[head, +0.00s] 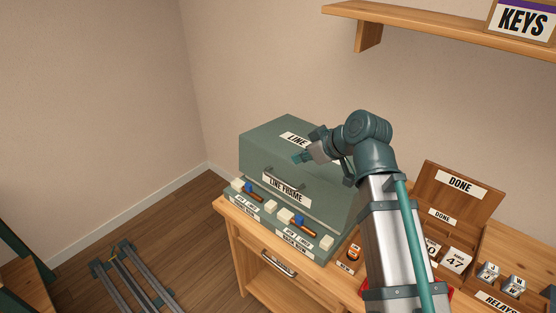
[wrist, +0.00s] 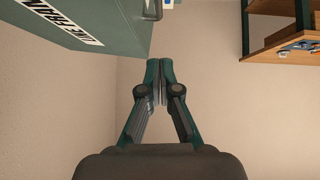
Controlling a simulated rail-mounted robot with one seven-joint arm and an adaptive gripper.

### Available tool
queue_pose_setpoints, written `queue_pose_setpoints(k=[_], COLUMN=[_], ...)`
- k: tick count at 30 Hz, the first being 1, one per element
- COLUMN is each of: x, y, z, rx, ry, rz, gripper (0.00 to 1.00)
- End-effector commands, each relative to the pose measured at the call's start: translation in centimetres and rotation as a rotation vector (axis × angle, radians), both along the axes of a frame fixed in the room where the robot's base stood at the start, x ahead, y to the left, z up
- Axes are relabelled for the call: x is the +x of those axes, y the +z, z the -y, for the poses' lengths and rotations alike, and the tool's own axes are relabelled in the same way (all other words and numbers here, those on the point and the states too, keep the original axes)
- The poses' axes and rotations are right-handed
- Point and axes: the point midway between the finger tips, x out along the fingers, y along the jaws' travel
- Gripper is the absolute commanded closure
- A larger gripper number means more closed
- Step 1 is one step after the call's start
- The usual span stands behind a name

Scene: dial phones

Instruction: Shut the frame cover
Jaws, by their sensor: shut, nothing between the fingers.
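The line frame (head: 257,161) is a grey-green box on the wooden bench. Its cover, with a "LINE FRAME" label (head: 286,187) and a handle, appears lowered over the box; I cannot tell whether it is fully seated. The wrist view shows a green panel (wrist: 120,22) with the same label and a grey handle (wrist: 152,10) at upper left.
A shelf (head: 440,25) with a "KEYS" box hangs above. Open floor (head: 185,225) lies at left.

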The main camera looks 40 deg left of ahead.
Motion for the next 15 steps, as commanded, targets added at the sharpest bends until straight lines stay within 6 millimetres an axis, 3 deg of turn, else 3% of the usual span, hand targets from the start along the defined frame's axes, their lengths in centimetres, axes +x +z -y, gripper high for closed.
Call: queue_pose_setpoints(k=[7,15], x=[0.3,0.6], y=[-0.1,-2.6], z=[-0.3,-2.9], rx=[-0.030,-0.030], ry=[0.012,0.012], rz=[0.010,0.008], gripper=[1.00,1.00])
